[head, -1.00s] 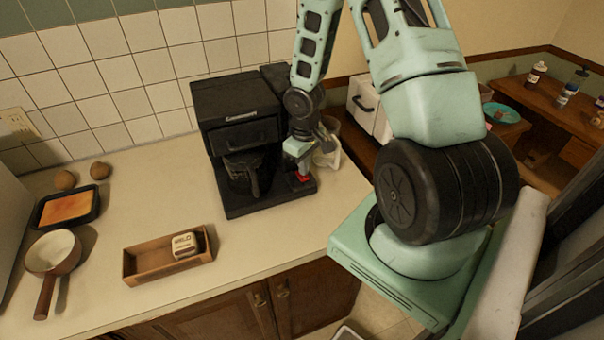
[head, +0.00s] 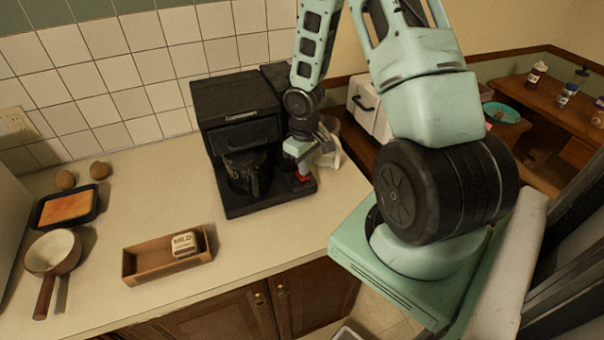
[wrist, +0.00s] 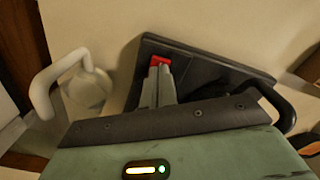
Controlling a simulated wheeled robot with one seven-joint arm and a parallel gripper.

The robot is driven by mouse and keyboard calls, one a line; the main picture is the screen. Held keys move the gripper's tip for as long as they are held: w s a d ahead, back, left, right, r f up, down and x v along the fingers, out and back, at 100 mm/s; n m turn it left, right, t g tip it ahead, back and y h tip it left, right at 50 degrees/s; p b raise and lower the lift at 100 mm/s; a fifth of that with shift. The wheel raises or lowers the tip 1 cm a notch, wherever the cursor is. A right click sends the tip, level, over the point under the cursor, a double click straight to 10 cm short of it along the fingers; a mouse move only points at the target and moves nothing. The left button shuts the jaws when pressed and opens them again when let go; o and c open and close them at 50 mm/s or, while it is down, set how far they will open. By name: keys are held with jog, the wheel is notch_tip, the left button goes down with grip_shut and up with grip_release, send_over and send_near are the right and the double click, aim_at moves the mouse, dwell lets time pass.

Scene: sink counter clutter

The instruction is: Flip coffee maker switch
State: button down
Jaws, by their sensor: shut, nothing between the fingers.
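The black coffee maker (head: 237,118) stands on the counter against the tiled wall, its glass carafe (head: 247,173) on the base. A red switch (head: 303,178) is at the right front of the base. It also shows in the wrist view (wrist: 159,61), right at my fingertips. My gripper (head: 299,170) is shut and points down at the red switch; in the wrist view my gripper (wrist: 157,73) has its fingers together with nothing between them. The fingertips look to be at or touching the switch; exact contact cannot be told. The fingers partly cover the switch.
A white mug (wrist: 85,92) stands close beside the coffee maker's base, near my gripper. A wooden tray (head: 140,270) with a small box (head: 185,243), a saucepan (head: 52,252) and a dark baking pan (head: 40,215) lie left. The counter front is clear.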

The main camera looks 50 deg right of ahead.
jog(key=shift+f+b, duration=0.6)
jog(key=shift+f, duration=0.2)
dwell(0.4)
notch_tip(320, 180, up, 7)
jog(key=p, duration=0.6)
jog(key=shift+r+p, duration=0.1)
jog(key=shift+p, duration=0.2)
dwell(0.4)
